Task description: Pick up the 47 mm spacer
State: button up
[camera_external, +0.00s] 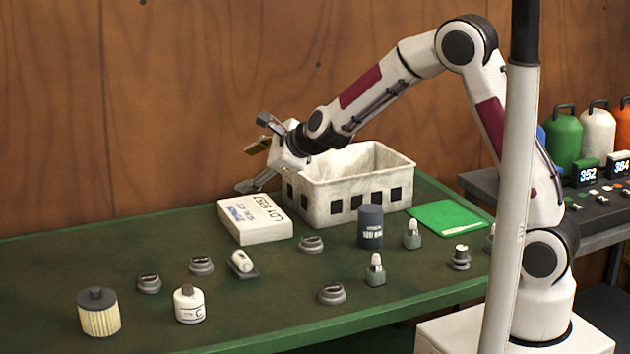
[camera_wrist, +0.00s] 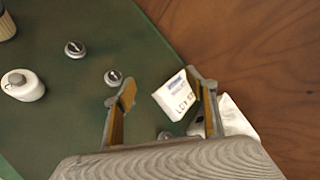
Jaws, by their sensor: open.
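Several low round grey pieces with dark marked tops lie on the green table: one at the left (camera_external: 149,284), one beside it (camera_external: 201,266), one near the white box (camera_external: 311,245) and one in front (camera_external: 332,294). Their markings are too small to read, so I cannot tell which, if any, is the 47 mm spacer. My gripper (camera_external: 254,160) is open and empty, high above the table behind the white box. In the wrist view my gripper (camera_wrist: 165,90) has its fingers apart, with two grey pieces (camera_wrist: 75,48) (camera_wrist: 113,77) to their left.
A white labelled box (camera_external: 255,221) lies before a white bin (camera_external: 335,190). A dark cylinder (camera_external: 370,228), small bottles (camera_external: 412,236) (camera_external: 375,271), a white bottle (camera_external: 189,305) and a pleated filter (camera_external: 99,313) stand around. The table's left rear is clear.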

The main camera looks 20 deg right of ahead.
jog(key=w+a+f+m+t+h, duration=0.1)
jog(key=w+a+f+m, duration=0.1)
jog(key=a+f+m, duration=0.6)
jog(key=m+t+h, duration=0.2)
jog(key=m+h, duration=0.1)
jog(key=m, duration=0.2)
send_near(201, 261)
jog(key=shift+w+a+f, duration=0.1)
jog(key=shift+w+f, duration=0.9)
jog(key=shift+w, duration=0.1)
jog(key=shift+x, duration=1.35)
jog(key=shift+w, duration=0.1)
jog(key=shift+w, duration=1.7)
jog(key=shift+x, duration=0.95)
jog(key=shift+s, duration=0.1)
jog(key=shift+c, duration=0.3)
